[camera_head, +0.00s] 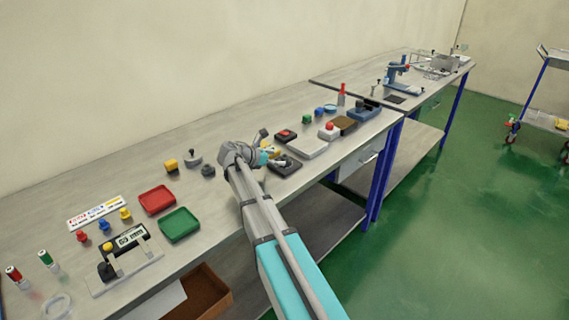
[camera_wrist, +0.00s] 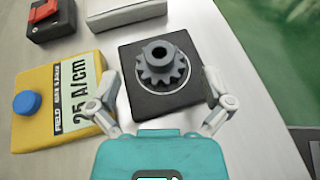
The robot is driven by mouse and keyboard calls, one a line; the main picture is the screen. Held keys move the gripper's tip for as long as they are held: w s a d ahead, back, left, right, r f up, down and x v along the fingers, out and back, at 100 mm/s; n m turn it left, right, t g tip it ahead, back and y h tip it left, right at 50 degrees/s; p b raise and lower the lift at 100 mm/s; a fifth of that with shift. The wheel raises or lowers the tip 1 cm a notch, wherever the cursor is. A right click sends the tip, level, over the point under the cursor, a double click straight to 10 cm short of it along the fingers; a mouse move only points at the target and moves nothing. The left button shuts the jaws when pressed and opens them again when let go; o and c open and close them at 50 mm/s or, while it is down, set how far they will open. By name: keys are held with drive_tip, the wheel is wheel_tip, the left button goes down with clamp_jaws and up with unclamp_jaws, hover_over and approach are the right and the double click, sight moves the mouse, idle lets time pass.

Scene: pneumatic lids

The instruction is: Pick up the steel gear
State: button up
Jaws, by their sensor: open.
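The steel gear (camera_wrist: 161,66) is dark grey and toothed, with a raised hub and a hole in its middle. It lies flat on a square black pad (camera_wrist: 141,104) in the wrist view. In the head view the black pad (camera_head: 287,167) is beside the end of my arm, and the gear is too small to make out clearly there. My gripper (camera_wrist: 164,103) is open and empty, with one finger on each side of the pad's near part. The gear sits beyond and between the fingertips. In the head view my gripper (camera_head: 270,156) is partly hidden by the arm.
A yellow block with a blue button (camera_wrist: 27,102) is close left of my gripper. A red-and-black switch box (camera_wrist: 50,17) and a pale plate (camera_wrist: 122,11) are beyond. Red (camera_head: 157,199) and green (camera_head: 179,224) trays stand left on the bench.

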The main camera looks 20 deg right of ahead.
drive_tip(key=shift+b+x, duration=0.4)
drive_tip(key=shift+x, duration=1.05)
drive_tip(key=shift+a, duration=0.1)
drive_tip(key=c, duration=1.2)
